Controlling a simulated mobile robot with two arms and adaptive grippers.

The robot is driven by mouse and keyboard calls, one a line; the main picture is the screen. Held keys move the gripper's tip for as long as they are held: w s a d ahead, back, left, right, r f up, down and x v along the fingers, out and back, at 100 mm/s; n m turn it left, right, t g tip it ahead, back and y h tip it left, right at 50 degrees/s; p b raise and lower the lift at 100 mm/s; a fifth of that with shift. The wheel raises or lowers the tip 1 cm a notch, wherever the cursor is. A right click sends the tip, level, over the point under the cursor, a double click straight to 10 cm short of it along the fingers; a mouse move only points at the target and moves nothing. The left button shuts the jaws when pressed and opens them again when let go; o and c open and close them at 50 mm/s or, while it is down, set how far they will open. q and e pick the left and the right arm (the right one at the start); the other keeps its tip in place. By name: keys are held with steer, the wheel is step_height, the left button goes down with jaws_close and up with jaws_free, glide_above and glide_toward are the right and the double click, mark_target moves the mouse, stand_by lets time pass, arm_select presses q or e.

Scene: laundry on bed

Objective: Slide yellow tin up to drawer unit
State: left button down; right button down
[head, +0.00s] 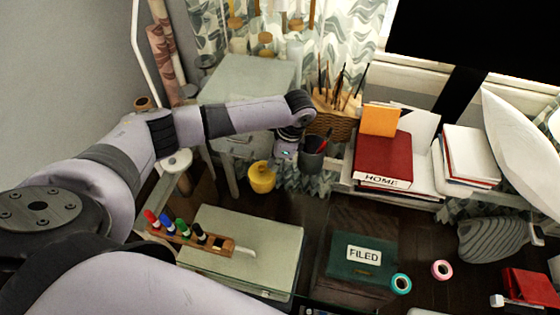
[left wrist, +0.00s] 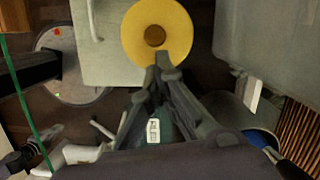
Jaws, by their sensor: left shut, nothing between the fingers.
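In the left wrist view the tin (left wrist: 157,18) shows from above, overlapping the edge of a pale box with a white handle (left wrist: 92,22). I cannot tell whether they touch. My left gripper (head: 284,158) is beside the tin, to its right in the head view. In the left wrist view its fingertips (left wrist: 165,62) are closed and empty, at the tin's near edge. Contact is unclear. My right gripper is not in view.
A wooden marker rack (head: 215,243) lies on the pale top. A grey pen cup (head: 312,158) stands close right of my left gripper, below a wicker basket (head: 330,123). A green box labelled FILED (head: 350,270) stands front right.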

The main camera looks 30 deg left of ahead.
mark_target(261, 168)
arm_select(q)
steer(key=a+p, duration=0.1)
steer(key=s+a, duration=0.1)
steer(key=a+p, duration=0.1)
steer(key=shift+s+r+p, duration=0.2)
steer(key=shift+s+p, duration=0.1)
steer(key=shift+s+a, duration=0.1)
steer(key=shift+a, duration=0.15)
steer(key=shift+f, duration=0.15)
steer(key=shift+d, duration=0.1)
